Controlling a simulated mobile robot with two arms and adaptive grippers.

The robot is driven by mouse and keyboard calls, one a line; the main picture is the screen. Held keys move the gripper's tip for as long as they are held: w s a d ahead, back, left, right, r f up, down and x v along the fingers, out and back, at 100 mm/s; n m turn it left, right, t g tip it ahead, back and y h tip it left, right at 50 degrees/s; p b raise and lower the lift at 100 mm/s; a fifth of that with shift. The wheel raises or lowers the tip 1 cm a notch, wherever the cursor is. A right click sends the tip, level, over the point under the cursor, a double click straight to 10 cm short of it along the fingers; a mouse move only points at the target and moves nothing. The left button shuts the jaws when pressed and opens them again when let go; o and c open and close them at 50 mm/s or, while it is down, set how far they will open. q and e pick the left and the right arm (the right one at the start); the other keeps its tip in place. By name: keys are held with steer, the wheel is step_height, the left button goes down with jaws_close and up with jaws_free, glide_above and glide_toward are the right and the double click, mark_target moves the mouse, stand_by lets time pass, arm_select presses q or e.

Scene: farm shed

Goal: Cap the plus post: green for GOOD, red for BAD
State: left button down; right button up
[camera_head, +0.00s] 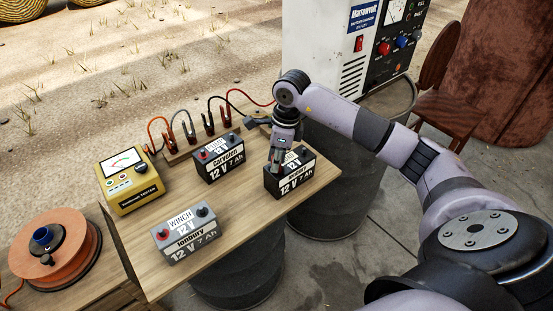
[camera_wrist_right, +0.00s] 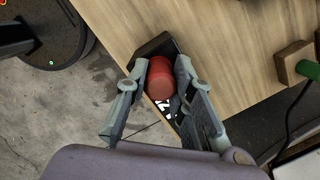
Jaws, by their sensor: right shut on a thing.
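My right gripper (camera_head: 284,158) is over the black 12 V battery (camera_head: 291,180) at the right end of the table. In the right wrist view its two fingers (camera_wrist_right: 160,88) are shut on a red cap (camera_wrist_right: 160,78), with the black battery (camera_wrist_right: 156,46) just beyond. I cannot tell whether the cap touches the post. A second black battery (camera_head: 221,162) stands to the left, with red on its left post. A grey battery labelled WINCH (camera_head: 186,236) stands near the front. The yellow tester (camera_head: 130,182) has a dial too small to read. My left gripper is not in view.
A wooden rack (camera_head: 184,154) with red and black clamp leads runs along the back of the table (camera_head: 236,222). A cable reel (camera_head: 48,252) sits at front left. A white charger cabinet (camera_head: 318,60) stands behind. Bare tabletop lies between the batteries.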

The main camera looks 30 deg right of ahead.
stand_by(0.4)
steer(key=o, duration=0.9)
steer(key=shift+r+p, duration=2.75)
steer(key=shift+r, duration=1.75)
